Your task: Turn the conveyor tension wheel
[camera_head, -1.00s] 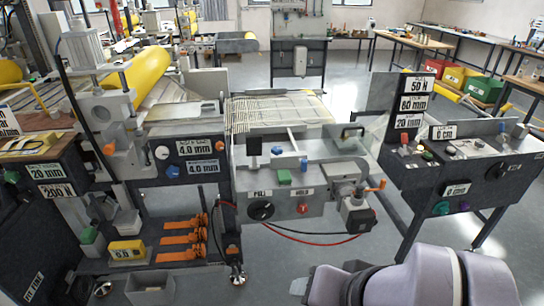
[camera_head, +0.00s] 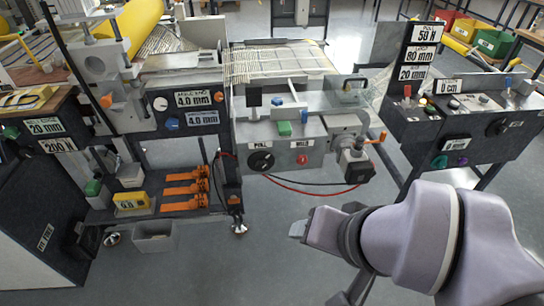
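No wheel in view is marked as the conveyor tension wheel, so I cannot tell which it is. A black round knob (camera_head: 262,161) sits under the PULL label on the front of the middle station, with a red knob (camera_head: 301,160) to its right. On the right console (camera_head: 470,135) are a green knob (camera_head: 439,161), a purple knob (camera_head: 463,161) and a black round dial (camera_head: 497,127). My gripper (camera_head: 299,229) is at the lower middle, in front of the middle station and apart from it. Its fingers are too unclear to judge, and I see nothing held.
A mesh bed (camera_head: 285,62) lies behind the middle station. An orange-handled unit (camera_head: 357,160) juts out at the station's right end, with red and black cables below. Orange clamps (camera_head: 185,190) lie on the left shelf, above a grey bin (camera_head: 154,236). The floor in front is open.

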